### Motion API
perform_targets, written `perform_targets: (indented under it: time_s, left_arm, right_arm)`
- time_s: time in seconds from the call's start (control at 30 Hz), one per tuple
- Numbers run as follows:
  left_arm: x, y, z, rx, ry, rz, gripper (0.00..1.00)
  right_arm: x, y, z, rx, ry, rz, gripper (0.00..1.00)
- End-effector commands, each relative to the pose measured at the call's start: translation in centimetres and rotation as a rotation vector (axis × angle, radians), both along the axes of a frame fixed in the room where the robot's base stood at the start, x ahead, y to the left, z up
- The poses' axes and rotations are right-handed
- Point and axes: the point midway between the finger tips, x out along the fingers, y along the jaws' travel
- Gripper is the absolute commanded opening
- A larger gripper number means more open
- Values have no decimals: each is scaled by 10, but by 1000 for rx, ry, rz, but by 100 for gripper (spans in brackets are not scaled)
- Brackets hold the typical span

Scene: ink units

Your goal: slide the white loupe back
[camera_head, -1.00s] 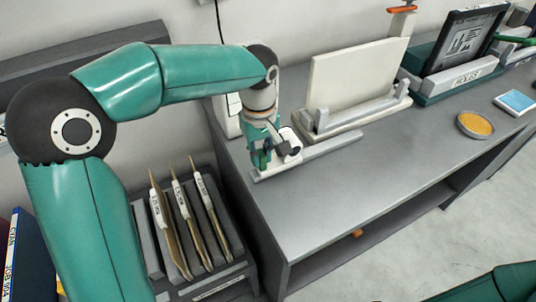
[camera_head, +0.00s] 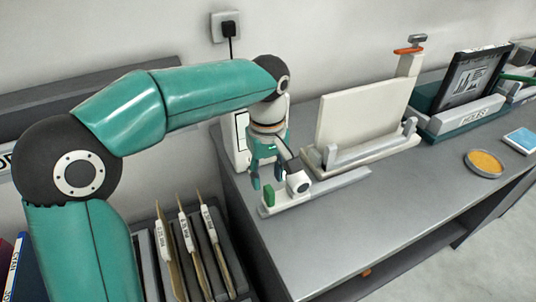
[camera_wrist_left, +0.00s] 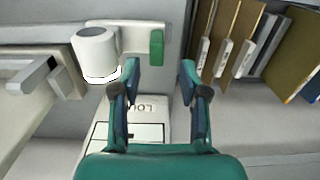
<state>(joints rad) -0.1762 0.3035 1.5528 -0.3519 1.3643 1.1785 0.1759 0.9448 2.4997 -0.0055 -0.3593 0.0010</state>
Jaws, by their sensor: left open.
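The white loupe (camera_head: 298,184) is a short white cylinder near the left end of a pale rail (camera_head: 340,183) along the desk's back left. Beside it stands a small green tab (camera_head: 269,196). In the left wrist view the loupe (camera_wrist_left: 95,46) and the green tab (camera_wrist_left: 157,48) sit on one pale plate. My left gripper (camera_head: 267,174) is open and empty, pointing down above the tab. In the left wrist view its fingertips (camera_wrist_left: 158,68) are spread, with the tab ahead between them, apart from both. My right gripper is out of view.
A white panel (camera_head: 352,105) stands in a pale holder right behind the rail. A white box (camera_head: 240,140) stands behind my gripper. A file rack with upright folders (camera_head: 185,240) is left of the desk. The desk's front middle (camera_head: 350,230) is clear.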

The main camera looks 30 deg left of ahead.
Motion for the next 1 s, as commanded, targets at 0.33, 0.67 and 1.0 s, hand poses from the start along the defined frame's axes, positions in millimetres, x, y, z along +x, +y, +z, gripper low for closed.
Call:
perform_targets:
  time_s: [0.33,0.67,1.0]
  left_arm:
    - [0,-1,59,1,1,-2,44]
    - [0,-1,67,0,4,-2,44]
    - [-1,0,67,1,3,0,44]
  right_arm:
    - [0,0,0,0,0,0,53]
    - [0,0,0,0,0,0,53]
    - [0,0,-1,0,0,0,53]
